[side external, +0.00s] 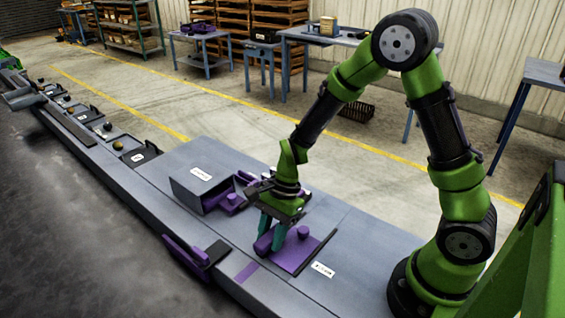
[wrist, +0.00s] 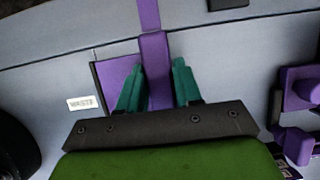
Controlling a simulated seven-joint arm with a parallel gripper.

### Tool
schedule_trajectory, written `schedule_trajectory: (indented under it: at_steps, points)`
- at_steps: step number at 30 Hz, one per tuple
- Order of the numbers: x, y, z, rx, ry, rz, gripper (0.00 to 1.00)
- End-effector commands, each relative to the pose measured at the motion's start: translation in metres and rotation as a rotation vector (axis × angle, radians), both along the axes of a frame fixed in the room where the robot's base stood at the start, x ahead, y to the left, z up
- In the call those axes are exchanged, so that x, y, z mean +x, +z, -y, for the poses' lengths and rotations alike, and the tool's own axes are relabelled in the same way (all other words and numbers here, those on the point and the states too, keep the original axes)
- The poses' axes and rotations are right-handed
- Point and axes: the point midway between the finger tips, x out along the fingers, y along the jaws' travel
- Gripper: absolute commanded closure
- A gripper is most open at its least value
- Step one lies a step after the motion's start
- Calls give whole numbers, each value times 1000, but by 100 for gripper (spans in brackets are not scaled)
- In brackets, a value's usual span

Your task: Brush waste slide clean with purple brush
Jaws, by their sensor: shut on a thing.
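The waste slide (side external: 293,252) is a purple plate on the grey bench, with a white label (side external: 322,269) beside it. Part of the plate shows left of the fingers in the wrist view (wrist: 113,74). My gripper (side external: 271,239) points down over the slide's edge. Its teal fingers, also in the wrist view (wrist: 158,85), are shut on a purple block, which I take for the purple brush (wrist: 155,62). The brush (side external: 263,243) is partly hidden by the fingers in the side view. I cannot tell whether it touches the slide. A purple knob (side external: 303,232) shows behind the fingers.
A grey bin (side external: 188,197) and purple parts (side external: 230,203) stand left of my gripper. A purple holder (side external: 188,256) and black block (side external: 216,252) are at the front edge. A conveyor line (side external: 75,128) runs to the far left.

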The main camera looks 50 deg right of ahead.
Motion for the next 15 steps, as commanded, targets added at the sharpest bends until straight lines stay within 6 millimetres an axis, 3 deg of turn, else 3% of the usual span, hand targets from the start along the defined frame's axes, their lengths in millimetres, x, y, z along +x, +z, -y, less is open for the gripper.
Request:
schedule_trajectory:
  at_steps: [10,15]
  points:
    - [-1,0,0,0,0,0,90]
    - [-11,0,0,0,0,0,90]
